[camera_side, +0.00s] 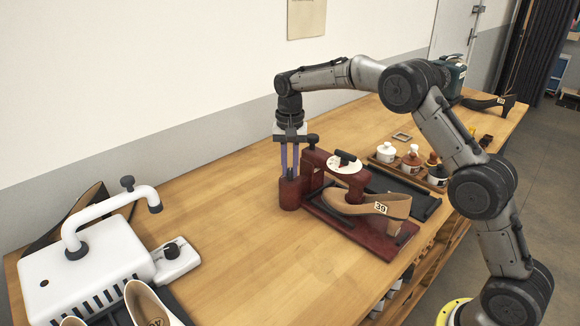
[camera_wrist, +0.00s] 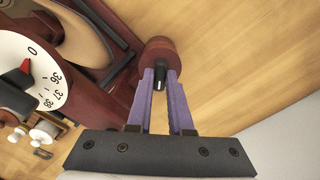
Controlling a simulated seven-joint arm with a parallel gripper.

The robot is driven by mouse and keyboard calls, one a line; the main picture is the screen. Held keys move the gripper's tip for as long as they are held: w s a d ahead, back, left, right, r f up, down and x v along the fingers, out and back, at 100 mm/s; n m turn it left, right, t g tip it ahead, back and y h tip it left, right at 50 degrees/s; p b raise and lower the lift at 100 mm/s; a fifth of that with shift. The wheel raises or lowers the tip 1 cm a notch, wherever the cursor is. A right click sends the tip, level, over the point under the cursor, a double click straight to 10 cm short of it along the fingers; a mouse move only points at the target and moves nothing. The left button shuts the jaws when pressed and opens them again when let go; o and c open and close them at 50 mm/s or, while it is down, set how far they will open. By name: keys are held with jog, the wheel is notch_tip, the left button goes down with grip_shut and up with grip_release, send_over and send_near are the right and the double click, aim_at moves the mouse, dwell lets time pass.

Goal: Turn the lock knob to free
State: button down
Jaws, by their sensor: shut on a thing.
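The lock knob (camera_wrist: 159,84) is black with a white line, on top of a round red-brown post (camera_wrist: 157,49). The post (camera_side: 290,194) stands at the end of a red-brown shoe-stretching stand (camera_side: 372,240). My gripper (camera_wrist: 160,75) points down with its purple fingers shut on the knob, one on each side. In the side view my gripper (camera_side: 290,175) hides the knob. A beige shoe (camera_side: 345,207) tagged 39 is on the stand. The white size dial (camera_side: 343,165) has a red pointer, clear in the wrist view, near the 0.
A white machine (camera_side: 85,275) with a bent pipe stands at left, with beige shoes (camera_side: 150,303) in front. A tray (camera_side: 437,182) of small jars lies beyond the stand, and a dark heeled shoe (camera_side: 490,103) is farther back. The table is bare left of the post.

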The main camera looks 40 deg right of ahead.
aim_at(290, 171)
jog(key=n, duration=0.4)
jog(key=shift+r+n, duration=0.1)
jog(key=shift+n, duration=0.2)
jog(key=n, duration=0.4)
jog(key=shift+n, duration=0.4)
jog(key=c, duration=0.8)
grip_release()
notch_tip(290, 171, up, 14)
jog(key=shift+f, duration=0.1)
